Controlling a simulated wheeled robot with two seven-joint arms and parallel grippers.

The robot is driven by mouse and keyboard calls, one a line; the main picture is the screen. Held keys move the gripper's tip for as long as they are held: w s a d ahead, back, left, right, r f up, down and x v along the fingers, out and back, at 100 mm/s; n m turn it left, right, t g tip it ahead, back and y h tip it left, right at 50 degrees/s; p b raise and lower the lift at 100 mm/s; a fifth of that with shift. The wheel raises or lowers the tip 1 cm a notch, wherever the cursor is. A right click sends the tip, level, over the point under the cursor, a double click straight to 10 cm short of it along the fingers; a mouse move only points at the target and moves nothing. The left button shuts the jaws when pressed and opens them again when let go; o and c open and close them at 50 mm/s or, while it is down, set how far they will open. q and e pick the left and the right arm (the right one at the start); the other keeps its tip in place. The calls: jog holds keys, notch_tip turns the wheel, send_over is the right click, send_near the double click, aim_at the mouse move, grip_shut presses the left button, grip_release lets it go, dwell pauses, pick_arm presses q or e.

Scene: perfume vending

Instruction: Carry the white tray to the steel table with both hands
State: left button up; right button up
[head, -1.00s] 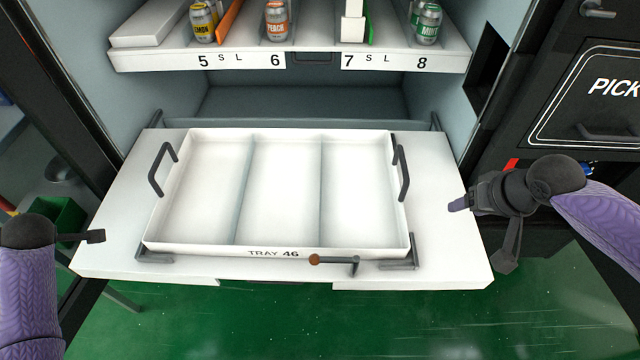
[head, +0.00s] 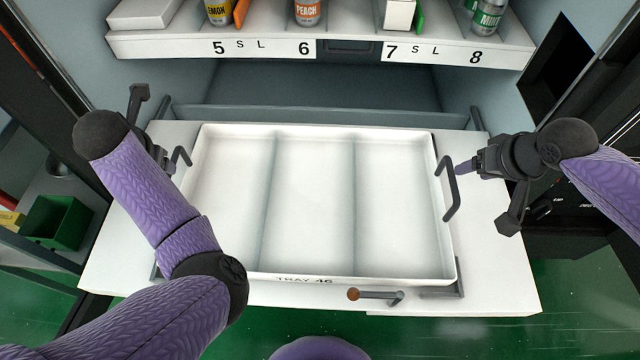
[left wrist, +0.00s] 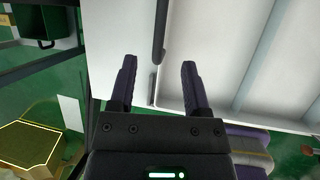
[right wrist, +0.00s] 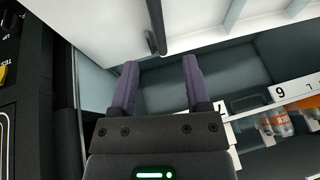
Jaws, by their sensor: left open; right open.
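The white tray (head: 313,277), marked TRAY 46 with three empty compartments, sits on a white pull-out shelf (head: 500,270). Its left handle (head: 181,160) is partly hidden by my left arm in the head view. Its right handle (head: 447,188) shows fully. My left gripper (left wrist: 159,65) is open at the left handle, whose dark bar (left wrist: 160,32) lies ahead between the fingers in the left wrist view. My right gripper (right wrist: 160,63) is open beside the right handle, whose bar (right wrist: 156,28) lies ahead between its fingers. I cannot identify the steel table in view.
A small lever with a brown knob (head: 354,294) sits at the shelf's front edge, beside dark corner brackets. Above the shelf is a ledge with numbered slots (head: 345,47) and cans. A green bin (head: 57,222) stands at the left. Dark cabinet walls flank the opening.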

aim_at(171, 176)
pick_arm(q)
jog(key=x, duration=1)
jog(key=shift+s, duration=0.1)
pick_arm(e)
jog(key=x, duration=1)
jog(key=shift+s, duration=0.1)
pick_arm(q)
grip_shut()
pick_arm(e)
grip_shut()
pick_arm(q)
jog(key=shift+r, duration=0.1)
pick_arm(e)
jog(key=shift+d+r, duration=0.1)
